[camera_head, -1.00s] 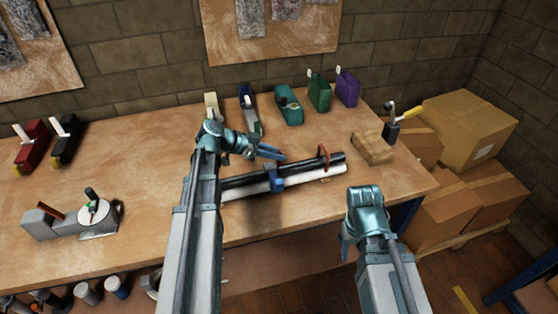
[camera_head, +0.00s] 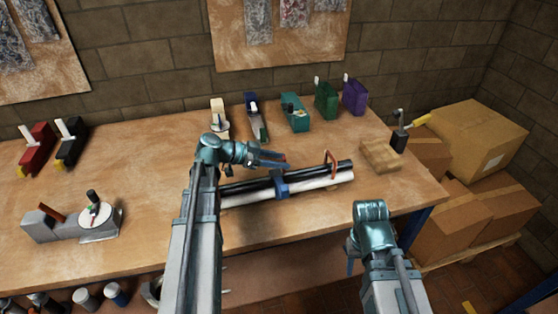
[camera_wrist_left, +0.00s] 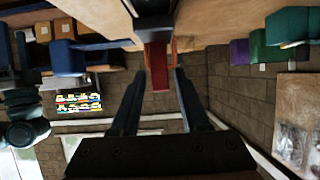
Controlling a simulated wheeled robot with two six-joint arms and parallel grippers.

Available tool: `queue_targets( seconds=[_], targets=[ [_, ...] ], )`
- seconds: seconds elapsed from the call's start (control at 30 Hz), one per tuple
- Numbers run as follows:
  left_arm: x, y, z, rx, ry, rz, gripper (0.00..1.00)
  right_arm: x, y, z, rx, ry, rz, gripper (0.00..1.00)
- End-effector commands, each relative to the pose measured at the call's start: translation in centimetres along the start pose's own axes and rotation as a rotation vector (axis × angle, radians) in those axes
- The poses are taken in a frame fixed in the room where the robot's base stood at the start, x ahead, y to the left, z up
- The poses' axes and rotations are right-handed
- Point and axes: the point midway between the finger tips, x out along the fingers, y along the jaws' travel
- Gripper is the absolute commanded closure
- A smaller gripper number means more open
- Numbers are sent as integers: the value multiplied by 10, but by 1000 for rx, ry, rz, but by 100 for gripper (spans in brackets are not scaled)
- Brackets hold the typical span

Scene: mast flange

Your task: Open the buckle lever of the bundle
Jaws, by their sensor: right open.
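The bundle is a black tube (camera_head: 245,188) lying against a white tube (camera_head: 325,182), near the table's front edge. A blue buckle (camera_head: 280,188) wraps its middle. My left gripper (camera_head: 287,160) hangs just above and behind the buckle, pointing right. In the left wrist view its fingers (camera_wrist_left: 157,95) are open, with a red strip, apparently the buckle lever (camera_wrist_left: 159,66), seen in the gap between them. I cannot tell whether they touch it. My right gripper (camera_head: 350,256) is open and empty in front of the table, partly hidden by its wrist.
An orange-red frame (camera_head: 332,162) stands at the bundle's right part. A wooden block (camera_head: 380,155) and a dark holder with a yellow-handled tool (camera_head: 399,140) lie farther right. Coloured clamp-like tools (camera_head: 295,113) line the back. A grey device (camera_head: 70,223) stands left. Cartons (camera_head: 475,135) stand beyond the right edge.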

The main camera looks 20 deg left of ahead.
Motion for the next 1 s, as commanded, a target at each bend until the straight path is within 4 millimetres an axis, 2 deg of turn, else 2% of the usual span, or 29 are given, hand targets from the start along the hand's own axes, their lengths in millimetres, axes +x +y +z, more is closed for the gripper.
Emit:
queue_targets(
  seconds=[0.33,0.47,0.8,1.0],
  targets=[
    [-1,0,-1,-1,1,-1,43,-1,0,0,0,0,0,50],
    [-11,0,-2,-1,1,-3,43,-6,1,0,0,0,0,50],
    [-82,-1,-4,-2,1,-4,43,-38,4,2,0,0,0,50],
    [-117,0,-3,-1,1,-3,43,-52,5,3,0,0,0,50]
  ],
)
